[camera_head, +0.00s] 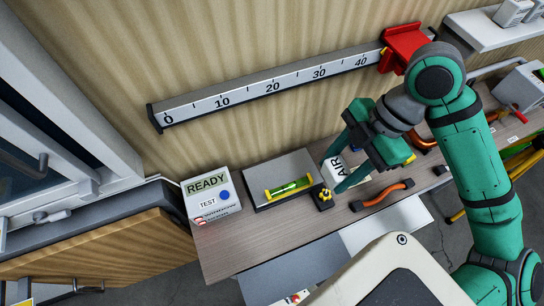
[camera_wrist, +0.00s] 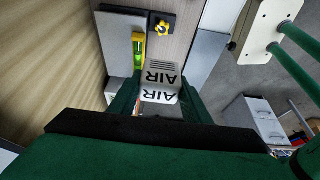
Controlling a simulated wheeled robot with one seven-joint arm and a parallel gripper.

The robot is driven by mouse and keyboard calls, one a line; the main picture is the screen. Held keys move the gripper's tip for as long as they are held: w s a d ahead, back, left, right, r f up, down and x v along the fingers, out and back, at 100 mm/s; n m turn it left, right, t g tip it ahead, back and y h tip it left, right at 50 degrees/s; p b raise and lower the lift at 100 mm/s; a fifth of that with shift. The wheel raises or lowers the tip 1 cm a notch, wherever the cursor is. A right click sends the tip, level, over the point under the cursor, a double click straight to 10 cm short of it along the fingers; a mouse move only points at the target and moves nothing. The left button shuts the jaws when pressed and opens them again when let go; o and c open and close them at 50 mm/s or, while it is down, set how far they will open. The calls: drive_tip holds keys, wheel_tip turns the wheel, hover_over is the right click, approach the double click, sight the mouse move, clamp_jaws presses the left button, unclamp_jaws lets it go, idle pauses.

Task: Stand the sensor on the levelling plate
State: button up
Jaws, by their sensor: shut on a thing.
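The sensor, a white block marked AIR (camera_head: 335,170), is between the fingers of my gripper (camera_head: 347,181). In the wrist view the sensor (camera_wrist: 161,82) shows two AIR labels and a slotted grille, with a green finger on each side. My gripper (camera_wrist: 160,100) is shut on it. The levelling plate (camera_head: 285,165) is a grey slab on the bench, left of the sensor, with a yellow-framed green spirit level (camera_head: 289,188) at its front edge. A yellow knob on a black block (camera_head: 324,196) sits at its front right corner. Whether the sensor touches the bench is unclear.
A white box reading READY (camera_head: 211,195) stands left of the plate. An orange-and-black handle (camera_head: 382,195) lies right of the sensor on the wooden bench (camera_head: 235,245). A ruler rail (camera_head: 270,85) with a red slider (camera_head: 402,45) runs along the wall behind.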

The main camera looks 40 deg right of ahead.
drive_tip(key=w+a+f, duration=0.1)
drive_tip(key=w+f, duration=0.1)
drive_tip(key=w, duration=0.2)
drive_tip(key=w+a+f, duration=0.1)
drive_tip(key=w+f, duration=0.2)
drive_tip(key=w, duration=0.1)
drive_tip(key=w+a+f, duration=0.2)
drive_tip(key=w+f, duration=0.1)
drive_tip(key=w, duration=0.1)
drive_tip(key=shift+f, duration=0.15)
drive_tip(key=shift+w+f, duration=0.3)
drive_tip(key=shift+f, duration=0.1)
drive_tip(key=shift+w+a+f, duration=0.1)
drive_tip(key=shift+w+f, duration=0.05)
drive_tip(key=shift+f, duration=0.85)
drive_tip(key=shift+w+a+f, duration=0.1)
drive_tip(key=shift+w+f, duration=0.05)
drive_tip(key=shift+f, duration=0.8)
drive_tip(key=shift+f, duration=0.1)
drive_tip(key=o, duration=0.8)
drive_tip(key=shift+v, duration=3.9)
